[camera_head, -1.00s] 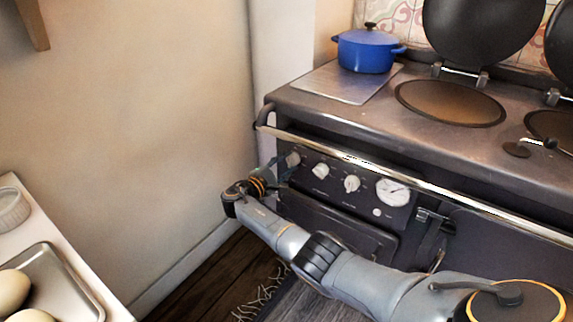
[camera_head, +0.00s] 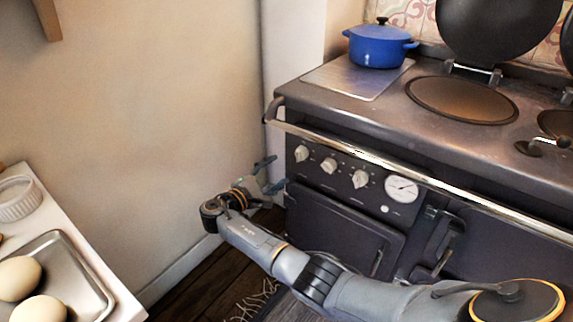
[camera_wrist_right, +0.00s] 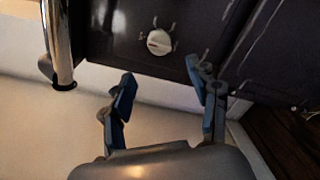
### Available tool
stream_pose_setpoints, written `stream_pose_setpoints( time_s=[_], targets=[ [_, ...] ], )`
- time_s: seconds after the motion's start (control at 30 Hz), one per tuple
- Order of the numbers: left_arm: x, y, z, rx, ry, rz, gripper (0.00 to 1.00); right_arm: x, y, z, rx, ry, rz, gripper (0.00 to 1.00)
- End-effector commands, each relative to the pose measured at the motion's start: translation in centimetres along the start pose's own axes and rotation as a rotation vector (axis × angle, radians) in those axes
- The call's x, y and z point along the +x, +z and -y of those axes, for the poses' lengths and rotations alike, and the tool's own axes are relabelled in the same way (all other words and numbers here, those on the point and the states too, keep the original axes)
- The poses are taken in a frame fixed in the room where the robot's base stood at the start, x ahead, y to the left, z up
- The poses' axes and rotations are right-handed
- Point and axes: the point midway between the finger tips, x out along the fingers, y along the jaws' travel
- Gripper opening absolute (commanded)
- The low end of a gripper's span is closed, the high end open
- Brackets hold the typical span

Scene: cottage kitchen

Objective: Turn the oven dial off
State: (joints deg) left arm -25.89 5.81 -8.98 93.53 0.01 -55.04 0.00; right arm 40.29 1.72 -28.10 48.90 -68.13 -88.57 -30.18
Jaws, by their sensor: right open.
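The oven's dark front panel carries three white dials in a row: the leftmost dial (camera_head: 301,153), the middle dial (camera_head: 329,165) and the right dial (camera_head: 360,179). My right gripper (camera_head: 271,175) is open and empty, to the left of the leftmost dial and apart from it. In the right wrist view one white dial (camera_wrist_right: 159,41) shows beyond the spread fingers of the right gripper (camera_wrist_right: 160,76), roughly between them and not touched. It appears to be the leftmost one. Small marks surround it, too blurred to read. My left gripper is not in view.
A metal rail (camera_head: 400,175) runs along the stove front above the dials. A round white gauge (camera_head: 401,189) sits right of them. A blue pot (camera_head: 379,45) stands on the stove top. A counter with a tray (camera_head: 88,270) is at lower left. The wall is close behind the gripper.

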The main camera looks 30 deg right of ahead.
Motion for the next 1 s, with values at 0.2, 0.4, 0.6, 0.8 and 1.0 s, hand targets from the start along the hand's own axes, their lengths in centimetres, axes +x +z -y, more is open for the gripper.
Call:
stream_pose_setpoints(
  time_s=[0.2, 0.4, 0.6, 0.8, 1.0],
  targets=[
    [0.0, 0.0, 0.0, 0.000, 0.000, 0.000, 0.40, -2.4, 0.0, 0.0, -0.001, -0.001, 0.000, 0.60],
    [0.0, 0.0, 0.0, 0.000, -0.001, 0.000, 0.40, -2.8, 0.0, 0.0, -0.001, 0.000, 0.000, 0.60],
    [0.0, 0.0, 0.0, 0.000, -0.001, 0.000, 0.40, -2.7, 0.0, 0.0, -0.001, 0.000, 0.000, 0.60],
    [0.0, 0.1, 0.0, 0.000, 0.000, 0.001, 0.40, -2.7, -0.1, 0.4, 0.000, -0.006, -0.006, 0.60],
    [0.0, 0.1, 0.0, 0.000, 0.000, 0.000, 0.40, -3.4, -2.3, 8.0, 0.022, -0.138, -0.134, 0.60]
  ],
)
